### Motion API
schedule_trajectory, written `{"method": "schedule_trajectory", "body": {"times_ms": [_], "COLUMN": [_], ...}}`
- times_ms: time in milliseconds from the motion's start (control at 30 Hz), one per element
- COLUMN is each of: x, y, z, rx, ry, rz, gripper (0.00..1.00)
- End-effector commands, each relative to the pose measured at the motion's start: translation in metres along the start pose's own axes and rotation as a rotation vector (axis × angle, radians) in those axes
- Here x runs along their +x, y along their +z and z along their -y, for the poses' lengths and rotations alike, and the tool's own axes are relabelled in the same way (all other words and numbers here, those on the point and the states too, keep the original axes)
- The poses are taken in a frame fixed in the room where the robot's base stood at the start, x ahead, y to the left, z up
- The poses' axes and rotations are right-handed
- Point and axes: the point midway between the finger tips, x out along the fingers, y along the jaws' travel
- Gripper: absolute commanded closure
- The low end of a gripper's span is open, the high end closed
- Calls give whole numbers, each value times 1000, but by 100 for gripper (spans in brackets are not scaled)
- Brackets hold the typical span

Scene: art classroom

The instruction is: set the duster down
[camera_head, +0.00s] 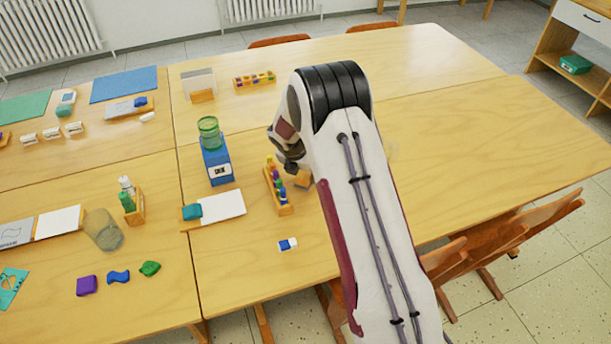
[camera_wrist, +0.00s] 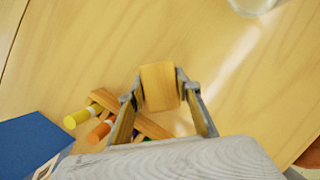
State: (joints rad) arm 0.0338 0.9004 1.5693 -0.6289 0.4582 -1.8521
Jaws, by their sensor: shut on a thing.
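The duster (camera_wrist: 159,86) shows a plain wood-coloured face in the wrist view. My gripper (camera_wrist: 158,92) is shut on it, with one finger at each side. In the head view a small wood-coloured part of the duster (camera_head: 303,179) shows beside my arm, just right of the marker rack. My gripper (camera_head: 290,164) is partly hidden there by my arm. The table (camera_head: 455,130) lies below the duster. I cannot tell whether the duster touches it.
A wooden rack with coloured markers (camera_head: 279,194) stands close left of the gripper; its markers (camera_wrist: 100,131) show in the wrist view. A blue box (camera_head: 217,167) stands farther left. A clear glass (camera_wrist: 252,4) is ahead. The table's right part is bare.

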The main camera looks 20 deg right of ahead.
Motion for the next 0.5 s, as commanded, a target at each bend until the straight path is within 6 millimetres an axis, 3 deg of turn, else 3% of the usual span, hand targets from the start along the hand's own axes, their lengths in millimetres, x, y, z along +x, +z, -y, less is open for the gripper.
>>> {"method": "schedule_trajectory", "body": {"times_ms": [500], "x": [9], "y": [-4], "z": [0], "rx": [0], "ry": [1], "rz": [0], "gripper": [92]}}
